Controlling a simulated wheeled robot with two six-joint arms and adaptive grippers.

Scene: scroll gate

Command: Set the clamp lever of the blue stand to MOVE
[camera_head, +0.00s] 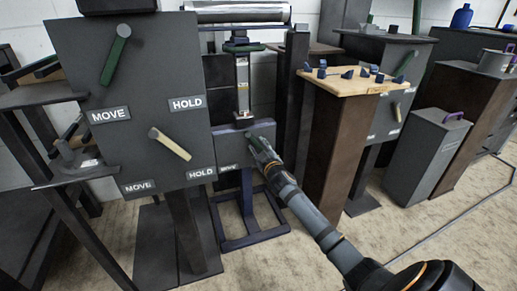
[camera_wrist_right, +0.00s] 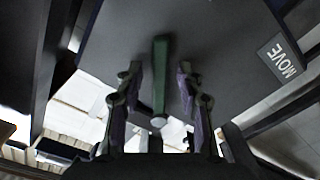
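The blue stand (camera_head: 245,243) has a dark blue floor frame and a grey panel (camera_head: 234,144) with a MOVE label (camera_head: 230,167). My right gripper (camera_head: 258,143) is at the right part of this panel and hides its lever in the head view. In the right wrist view a green clamp lever (camera_wrist_right: 160,80) with a pale round end lies between the open fingers of my right gripper (camera_wrist_right: 160,72). A gap shows on each side of the lever. The MOVE label (camera_wrist_right: 282,60) is to the right there. My left gripper is not in view.
A large dark panel (camera_head: 140,85) with a green lever and a cream lever stands close on the left. A brown pedestal with a wooden top (camera_head: 350,84) stands right of my right arm. A grey box (camera_head: 428,150) stands farther right. The front floor is clear.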

